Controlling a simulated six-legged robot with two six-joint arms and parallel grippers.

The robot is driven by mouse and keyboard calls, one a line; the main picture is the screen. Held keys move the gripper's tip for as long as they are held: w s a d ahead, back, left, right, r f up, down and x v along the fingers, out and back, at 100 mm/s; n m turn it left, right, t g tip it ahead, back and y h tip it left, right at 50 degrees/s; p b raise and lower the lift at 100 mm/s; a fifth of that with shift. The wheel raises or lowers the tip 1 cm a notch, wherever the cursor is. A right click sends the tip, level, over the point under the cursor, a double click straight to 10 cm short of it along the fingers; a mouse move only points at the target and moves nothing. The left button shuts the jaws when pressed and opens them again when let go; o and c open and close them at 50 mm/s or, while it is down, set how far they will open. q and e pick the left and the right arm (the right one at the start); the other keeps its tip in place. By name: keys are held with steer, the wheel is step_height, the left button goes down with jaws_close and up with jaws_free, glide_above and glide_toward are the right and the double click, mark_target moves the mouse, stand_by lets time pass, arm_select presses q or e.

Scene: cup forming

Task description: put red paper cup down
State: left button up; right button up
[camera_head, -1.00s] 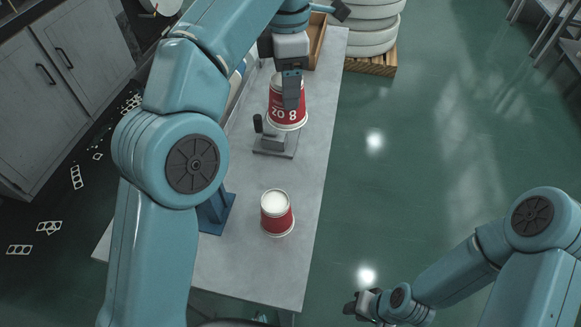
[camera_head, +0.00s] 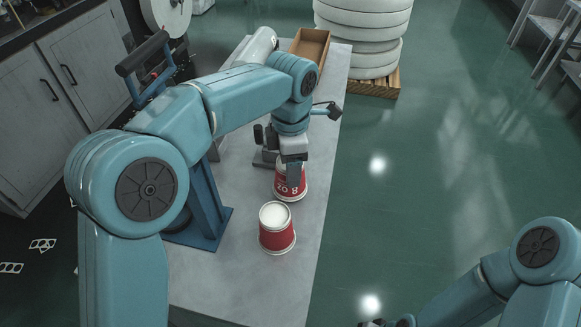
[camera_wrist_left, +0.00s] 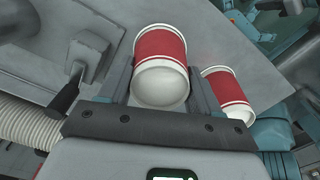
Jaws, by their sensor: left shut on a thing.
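My left gripper (camera_head: 293,174) is shut on a red paper cup (camera_head: 288,189) with white print and a white rim. The cup is upright with its wide rim down, close to the tabletop; I cannot tell whether it touches. In the left wrist view the held cup (camera_wrist_left: 160,62) sits between both fingers. A second red cup (camera_head: 277,232) stands rim down on the grey table (camera_head: 240,285), just nearer than the held one. It also shows beside the fingers in the left wrist view (camera_wrist_left: 228,92). My right gripper (camera_head: 373,322) is mostly cut off at the bottom edge.
A blue stand (camera_head: 205,215) is at the left. A wooden tray (camera_head: 310,45) lies at the table's far end. The near table surface is clear.

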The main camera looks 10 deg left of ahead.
arm_select(q)
steer(key=shift+f, duration=0.4)
steer(key=shift+s+a, duration=0.1)
steer(key=shift+a, duration=0.05)
steer(key=shift+f, duration=0.2)
steer(key=o, duration=1.1)
steer(key=shift+r, duration=0.1)
